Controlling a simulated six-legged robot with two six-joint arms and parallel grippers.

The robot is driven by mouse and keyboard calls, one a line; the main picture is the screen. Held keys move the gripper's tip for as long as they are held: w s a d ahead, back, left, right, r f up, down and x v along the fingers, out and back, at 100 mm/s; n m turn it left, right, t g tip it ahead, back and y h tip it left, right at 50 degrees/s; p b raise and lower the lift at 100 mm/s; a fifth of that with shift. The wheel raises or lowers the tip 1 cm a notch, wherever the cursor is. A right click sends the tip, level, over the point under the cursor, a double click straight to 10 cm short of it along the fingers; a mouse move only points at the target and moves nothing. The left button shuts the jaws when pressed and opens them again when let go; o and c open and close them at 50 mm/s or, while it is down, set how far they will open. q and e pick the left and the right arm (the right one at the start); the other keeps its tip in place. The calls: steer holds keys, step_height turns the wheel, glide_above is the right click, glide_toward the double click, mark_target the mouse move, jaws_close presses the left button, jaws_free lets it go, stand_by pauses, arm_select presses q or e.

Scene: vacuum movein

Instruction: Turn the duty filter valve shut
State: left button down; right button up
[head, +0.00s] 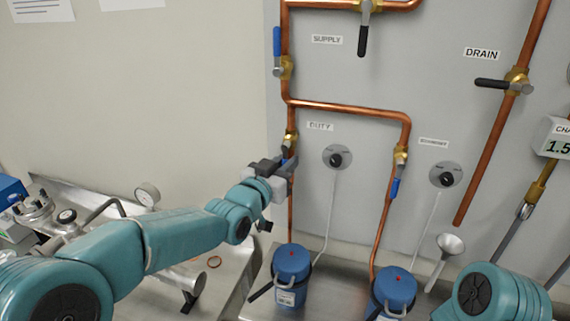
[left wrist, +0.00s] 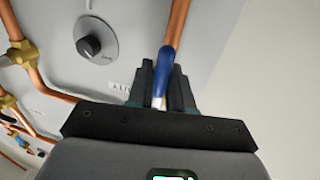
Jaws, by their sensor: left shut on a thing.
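The duty filter valve is a brass body (head: 291,138) on the copper pipe below the "DUTY" label (head: 320,126) in the head view. Its blue lever is mostly hidden there by my left gripper (head: 287,163). In the left wrist view the blue lever (left wrist: 166,60) stands between the two dark fingers of my left gripper (left wrist: 163,88), which are shut on it. The lever looks roughly in line with the copper pipe (left wrist: 178,24) behind it. Of my right arm only a teal joint shows at the lower right of the head view; its gripper is out of the picture.
The standby valve (head: 400,156) has a blue lever hanging down. The supply valve (head: 285,68) and the drain valve (head: 516,82) are above. A round dial (head: 337,157) is right of my gripper. Blue filter canisters (head: 292,264) stand below on the bench.

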arm_select(q)
steer(key=shift+w+a+f+m+b, duration=0.15)
steer(key=shift+a+m+b, duration=0.15)
steer(key=shift+m+b, duration=0.55)
steer(key=shift+w+a+r+m+g+y+b, duration=0.15)
steer(key=shift+a+r+m+y+b, duration=0.65)
steer(key=shift+m, duration=1.5)
steer(key=shift+w+a+r+m+g+y+b, duration=0.15)
steer(key=shift+a+r+m+y+b, duration=0.55)
steer(key=shift+m, duration=1.65)
steer(key=shift+w+a+r+m+g+y+b, duration=0.1)
steer(key=shift+w+a+r+m+y+b, duration=0.3)
steer(key=shift+r+m+b, duration=1.25)
steer(key=shift+s+d+f+m+p, duration=0.1)
steer(key=shift+f+m+p, duration=0.15)
steer(key=shift+f+m, duration=0.15)
steer(key=shift+s+d+f+m+p, duration=0.1)
steer(key=shift+f+m+p, duration=0.1)
steer(key=shift+f+m, duration=0.2)
steer(key=c, duration=1.2)
jaws_free()
